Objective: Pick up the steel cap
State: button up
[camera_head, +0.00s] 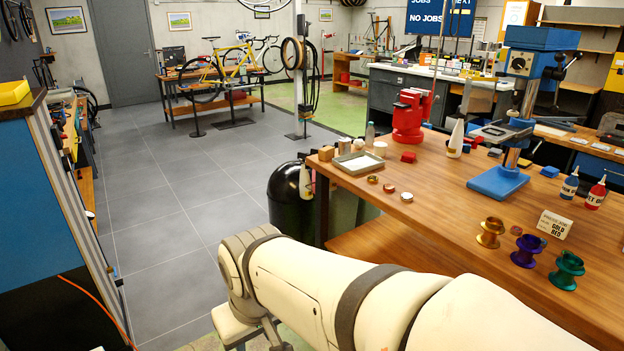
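Several small round caps lie in a slanting row on the near-left part of the wooden bench (450,215). The one nearest me (407,197) has a pale, silvery top and may be the steel cap. A reddish-rimmed cap (389,188) and a darker cap (372,179) lie behind it to the left. My gripper (250,338) hangs at the bottom edge of the view, left of the bench and well away from the caps. Its fingers are partly cut off, so I cannot tell their opening.
A shallow tray (358,163), a red block (408,157) and a red press (409,115) stand behind the caps. Coloured spools (527,251), a sign (554,224) and a blue drill press (498,182) are to the right. A black bin (289,205) stands beside the bench; grey floor is clear leftward.

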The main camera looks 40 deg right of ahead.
aim_at(406, 197)
jog(key=z, duration=0.65)
jog(key=i, duration=1.25)
jog(key=z, duration=1.15)
jog(key=i, duration=0.65)
jog(key=z, duration=0.45)
jog(key=k, duration=0.9)
jog(key=z, duration=0.15)
jog(key=i, duration=0.9)
